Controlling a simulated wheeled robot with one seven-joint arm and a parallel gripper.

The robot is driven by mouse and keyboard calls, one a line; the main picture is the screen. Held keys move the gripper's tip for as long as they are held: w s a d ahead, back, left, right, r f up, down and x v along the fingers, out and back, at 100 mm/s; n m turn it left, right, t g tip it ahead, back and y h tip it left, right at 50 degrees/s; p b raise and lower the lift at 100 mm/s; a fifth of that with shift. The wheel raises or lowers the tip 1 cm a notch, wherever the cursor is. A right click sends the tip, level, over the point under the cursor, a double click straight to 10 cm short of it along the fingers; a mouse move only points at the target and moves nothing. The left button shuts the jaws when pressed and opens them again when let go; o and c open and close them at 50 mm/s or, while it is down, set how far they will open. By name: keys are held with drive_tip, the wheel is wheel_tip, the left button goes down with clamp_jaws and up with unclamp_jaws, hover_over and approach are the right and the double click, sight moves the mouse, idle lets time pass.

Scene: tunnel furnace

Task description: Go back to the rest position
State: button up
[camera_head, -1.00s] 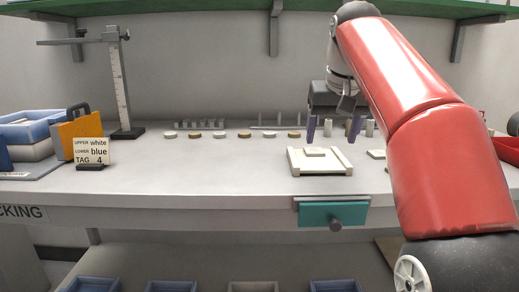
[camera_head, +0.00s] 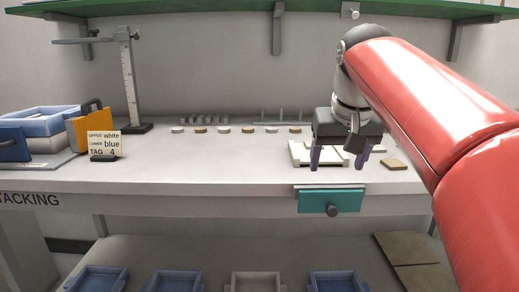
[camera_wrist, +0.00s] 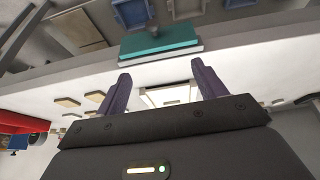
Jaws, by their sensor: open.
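My gripper (camera_head: 338,160) is open, with two dark purple fingers spread apart. In the head view it hangs above the front part of the bench, in front of the white square tray (camera_head: 300,158). It partly hides that tray. In the wrist view my gripper (camera_wrist: 160,88) shows nothing between its fingers but the tray (camera_wrist: 150,102) and bench beyond them. My red arm comes in from the right side of the head view.
A teal drawer (camera_head: 315,201) with a dark knob sits under the bench edge. A sign (camera_head: 104,144) reads "UPPER white, LOWER blue, TAG 4". A height gauge (camera_head: 131,85) stands at the back left. A green shelf (camera_head: 200,12) hangs overhead.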

drive_tip(key=s+f, duration=1.9)
drive_tip(key=f, duration=0.4)
drive_tip(key=shift+s+d+f+t, duration=0.25)
drive_tip(key=shift+d+f+t, duration=0.05)
drive_tip(key=shift+f+t, duration=0.1)
